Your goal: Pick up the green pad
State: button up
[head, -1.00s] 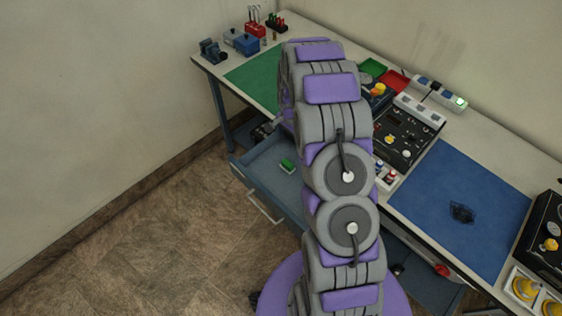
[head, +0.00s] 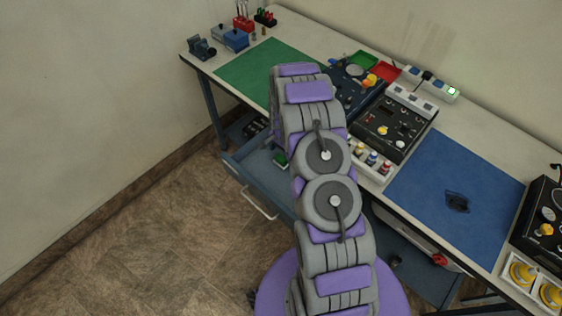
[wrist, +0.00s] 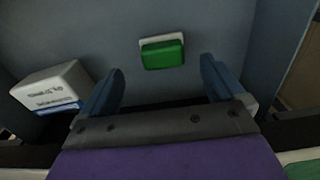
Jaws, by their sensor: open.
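The green pad (wrist: 163,54) is a small green block with a white layer at its far edge. It lies on the grey-blue floor of the open drawer (head: 262,172), and in the head view the pad (head: 281,159) shows just left of my arm. In the wrist view my gripper (wrist: 160,82) is open and empty. Its two blue fingers stand apart, with the pad ahead and between their lines, not touched. In the head view my arm hides the gripper.
A white and blue box (wrist: 54,88) with printed text sits left of my gripper in the wrist view. The drawer wall (wrist: 268,50) rises on the right. Above the drawer is the workbench with a green mat (head: 262,68), a blue mat (head: 440,185) and control boxes (head: 390,125).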

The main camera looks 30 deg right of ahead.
aim_at(281, 158)
jog(key=f, duration=0.2)
jog(key=f+b, duration=0.1)
jog(key=f, duration=0.2)
jog(key=shift+w+a+f, duration=0.1)
jog(key=shift+w, duration=0.1)
jog(key=c, duration=1.1)
jog(key=shift+r, duration=0.2)
jog(key=shift+c, duration=0.2)
jog(key=shift+r, duration=0.55)
notch_tip(281, 158, up, 2)
jog(key=shift+r+p, duration=0.2)
jog(key=shift+p, duration=0.25)
jog(key=s+a, duration=0.1)
jog(key=s, duration=0.4)
jog(key=s+a+r+p, duration=0.1)
jog(key=s, duration=0.9)
jog(key=shift+s+a+r+p, duration=0.15)
jog(key=shift+s+a+p, duration=0.15)
jog(key=shift+s+a, duration=0.1)
